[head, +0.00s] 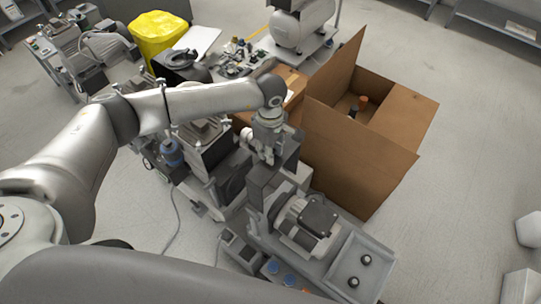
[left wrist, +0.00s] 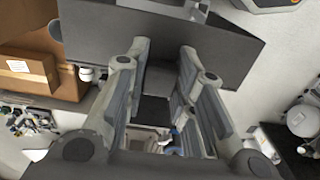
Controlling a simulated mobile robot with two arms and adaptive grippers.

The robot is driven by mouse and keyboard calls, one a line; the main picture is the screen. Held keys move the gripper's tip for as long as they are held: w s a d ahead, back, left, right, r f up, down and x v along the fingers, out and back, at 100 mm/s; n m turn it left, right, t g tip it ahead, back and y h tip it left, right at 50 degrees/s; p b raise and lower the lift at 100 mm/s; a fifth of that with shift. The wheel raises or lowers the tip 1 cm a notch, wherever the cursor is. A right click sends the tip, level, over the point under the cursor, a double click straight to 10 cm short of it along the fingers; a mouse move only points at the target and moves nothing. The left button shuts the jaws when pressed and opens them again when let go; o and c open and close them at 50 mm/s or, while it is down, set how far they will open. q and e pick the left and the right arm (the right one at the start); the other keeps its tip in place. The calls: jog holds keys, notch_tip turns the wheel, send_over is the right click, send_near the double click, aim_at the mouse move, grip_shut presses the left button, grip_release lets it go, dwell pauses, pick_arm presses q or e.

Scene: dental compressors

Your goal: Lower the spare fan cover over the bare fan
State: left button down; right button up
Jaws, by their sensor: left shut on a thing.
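My left gripper (head: 266,152) points down at the rear end of a grey motor (head: 300,232) with a dark terminal box on top. It is shut on the fan cover (head: 262,177), a grey box-like shell. In the left wrist view the fingers of my left gripper (left wrist: 172,85) straddle part of the grey cover (left wrist: 215,50), whose broad face spans the top of the picture. The cover is close to the motor's end; I cannot tell whether they touch. The bare fan is hidden from both views. My right gripper is not in view.
An open cardboard box (head: 358,165) stands close right of the motor, flaps raised. The motor's bench (head: 345,283) has black knobs at its right end. A yellow bin (head: 158,35), a white tank (head: 302,22) and a table of small parts are farther back.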

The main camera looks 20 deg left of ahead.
pick_arm(q)
notch_tip(320, 180, down, 3)
jog(key=shift+w+f+b, duration=0.1)
jog(key=shift+f+b, duration=0.1)
jog(key=shift+b, duration=0.15)
notch_tip(320, 180, down, 18)
jog(key=b, duration=1.1)
jog(key=shift+b, duration=0.4)
dwell(0.9)
jog(key=shift+f+b, duration=0.35)
jog(key=shift+b, duration=0.4)
dwell(0.4)
jog(key=c, duration=1.1)
grip_release()
jog(key=shift+c, duration=0.2)
